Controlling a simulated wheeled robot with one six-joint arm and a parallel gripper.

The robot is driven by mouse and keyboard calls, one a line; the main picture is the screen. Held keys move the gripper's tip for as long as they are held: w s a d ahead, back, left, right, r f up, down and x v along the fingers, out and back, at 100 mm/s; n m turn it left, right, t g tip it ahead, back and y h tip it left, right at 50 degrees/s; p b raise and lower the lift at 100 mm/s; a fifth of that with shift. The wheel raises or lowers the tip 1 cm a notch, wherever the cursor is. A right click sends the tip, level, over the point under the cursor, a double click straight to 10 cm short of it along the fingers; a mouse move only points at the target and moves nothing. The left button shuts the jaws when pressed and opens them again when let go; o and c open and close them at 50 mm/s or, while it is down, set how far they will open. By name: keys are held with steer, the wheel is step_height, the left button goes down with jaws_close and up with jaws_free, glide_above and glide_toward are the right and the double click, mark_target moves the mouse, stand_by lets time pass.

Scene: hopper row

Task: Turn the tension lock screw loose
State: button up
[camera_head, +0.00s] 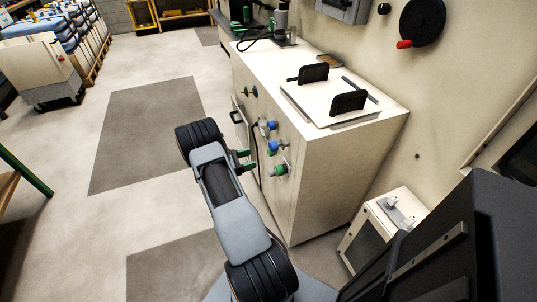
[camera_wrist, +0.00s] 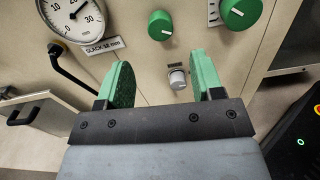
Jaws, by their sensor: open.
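A small silver knurled screw (camera_wrist: 177,78) sticks out of the cream cabinet face in the wrist view; it may be the tension lock screw, but I see no readable label on it. A small dark piece is just above it. My gripper (camera_wrist: 160,60) is open and empty, its two green-padded fingers pointing at the panel. The screw appears between the fingers, closer to the right one; I cannot tell how far in front of it the tips are. In the head view my gripper (camera_head: 244,160) is beside the cabinet's front, left of its knobs.
Two green knobs, a middle one (camera_wrist: 160,25) and a right one (camera_wrist: 238,13), are above the screw. A gauge (camera_wrist: 73,16) labelled slack and a bent black handle (camera_wrist: 70,66) are at left. The cabinet (camera_head: 325,170) stands before the wall; open floor (camera_head: 70,235) lies left.

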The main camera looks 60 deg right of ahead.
mark_target(268, 153)
steer(key=x, duration=0.8)
steer(key=shift+s+d, duration=0.25)
steer(key=shift+c, duration=0.2)
steer(key=c, duration=0.9)
